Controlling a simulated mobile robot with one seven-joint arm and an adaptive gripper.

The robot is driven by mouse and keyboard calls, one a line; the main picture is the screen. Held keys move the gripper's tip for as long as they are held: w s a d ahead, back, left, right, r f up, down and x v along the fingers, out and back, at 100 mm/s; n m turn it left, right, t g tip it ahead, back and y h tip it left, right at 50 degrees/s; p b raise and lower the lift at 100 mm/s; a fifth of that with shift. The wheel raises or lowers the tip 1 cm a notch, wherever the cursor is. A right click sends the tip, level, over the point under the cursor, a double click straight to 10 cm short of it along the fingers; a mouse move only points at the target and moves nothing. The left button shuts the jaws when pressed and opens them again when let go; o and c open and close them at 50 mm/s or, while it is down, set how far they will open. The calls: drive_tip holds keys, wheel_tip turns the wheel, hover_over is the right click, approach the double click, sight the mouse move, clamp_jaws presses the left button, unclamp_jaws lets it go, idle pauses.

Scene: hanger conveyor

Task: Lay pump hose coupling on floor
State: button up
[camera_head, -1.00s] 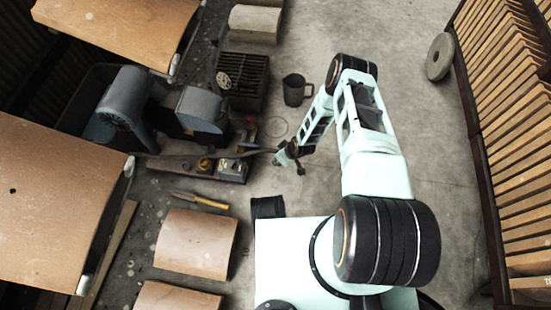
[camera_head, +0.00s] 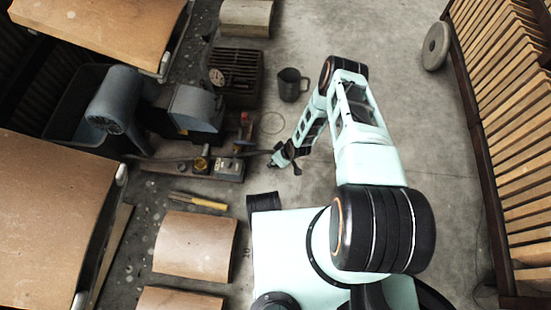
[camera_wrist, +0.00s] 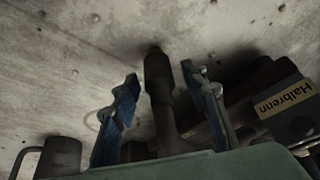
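A dark, stepped cylindrical piece with a brownish tip, apparently the pump hose coupling (camera_wrist: 160,85), stands between the two blue fingers of my gripper (camera_wrist: 159,76) in the wrist view. Narrow gaps show between it and both fingers, so the gripper looks open around it, not clamped. In the head view my gripper (camera_head: 274,160) is low over the floor, at the right end of a dark pump assembly (camera_head: 229,168). The coupling is too small to make out there. The pump's side with a "Halbrenn" label (camera_wrist: 285,98) is close right of the fingers in the wrist view.
A dark mug (camera_head: 290,86) stands on the floor beyond my gripper; it also shows in the wrist view (camera_wrist: 60,158). A thin ring (camera_head: 271,123) lies between them. A slotted crate (camera_head: 237,72) and curved tan panels (camera_head: 195,245) are left. The concrete floor (camera_head: 420,130) rightward is open.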

drive_tip(key=shift+r, duration=0.25)
drive_tip(key=p+v, duration=0.5)
drive_tip(key=v, duration=0.7)
